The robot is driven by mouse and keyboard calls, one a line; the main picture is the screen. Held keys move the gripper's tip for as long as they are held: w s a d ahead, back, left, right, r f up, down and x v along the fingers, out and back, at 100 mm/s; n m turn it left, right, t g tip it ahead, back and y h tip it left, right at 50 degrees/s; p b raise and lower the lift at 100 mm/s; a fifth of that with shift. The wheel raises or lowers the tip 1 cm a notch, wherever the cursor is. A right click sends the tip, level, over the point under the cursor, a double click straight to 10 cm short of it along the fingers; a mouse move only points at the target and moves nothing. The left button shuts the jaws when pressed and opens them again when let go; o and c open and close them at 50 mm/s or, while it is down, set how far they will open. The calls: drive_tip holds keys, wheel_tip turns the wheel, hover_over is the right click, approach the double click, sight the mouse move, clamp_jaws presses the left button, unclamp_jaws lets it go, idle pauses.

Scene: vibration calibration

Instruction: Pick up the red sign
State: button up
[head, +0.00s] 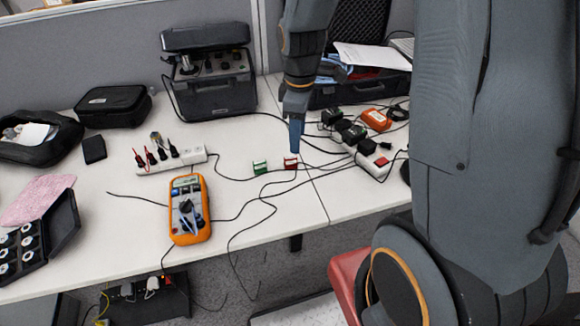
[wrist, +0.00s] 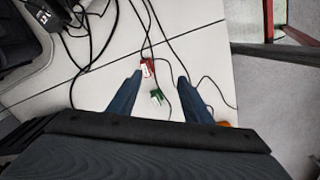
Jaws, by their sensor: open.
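The red sign (head: 290,163) is a small red-and-white piece on the white table, beside a similar green sign (head: 259,168) to its left. In the wrist view the red sign (wrist: 147,68) shows near the tip of the left finger, and the green sign (wrist: 157,96) lies between the two fingers. My gripper (head: 295,148) is right above and close to the red sign in the head view. Its blue fingers are spread wide in the wrist view (wrist: 160,80) with nothing held. I cannot tell whether a finger touches the red sign.
Black cables (head: 262,200) run across the table around the signs. An orange multimeter (head: 189,210) and a white power strip (head: 172,163) lie to the left. Another power strip (head: 375,165) with black adapters is to the right. A grey instrument case (head: 213,85) stands behind.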

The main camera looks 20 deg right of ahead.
sight(291, 157)
drive_tip(key=w+f+n, duration=0.2)
drive_tip(key=w+f+n+b, duration=0.1)
drive_tip(key=w+f+n, duration=0.1)
drive_tip(key=f+n, duration=0.1)
drive_tip(key=shift+w+d+f, duration=0.1)
drive_tip(key=shift+w+f, duration=0.05)
drive_tip(key=shift+w, duration=0.05)
drive_tip(key=shift+a+f+p, duration=0.15)
drive_tip(key=shift+f+p, duration=0.2)
drive_tip(key=shift+f, duration=1.6)
drive_tip(key=shift+a+f+p, duration=0.15)
drive_tip(key=shift+f+p, duration=0.2)
drive_tip(key=shift+f, duration=1.55)
drive_tip(key=c, duration=1.1)
drive_tip(key=shift+c, duration=0.2)
drive_tip(key=shift+r, duration=0.1)
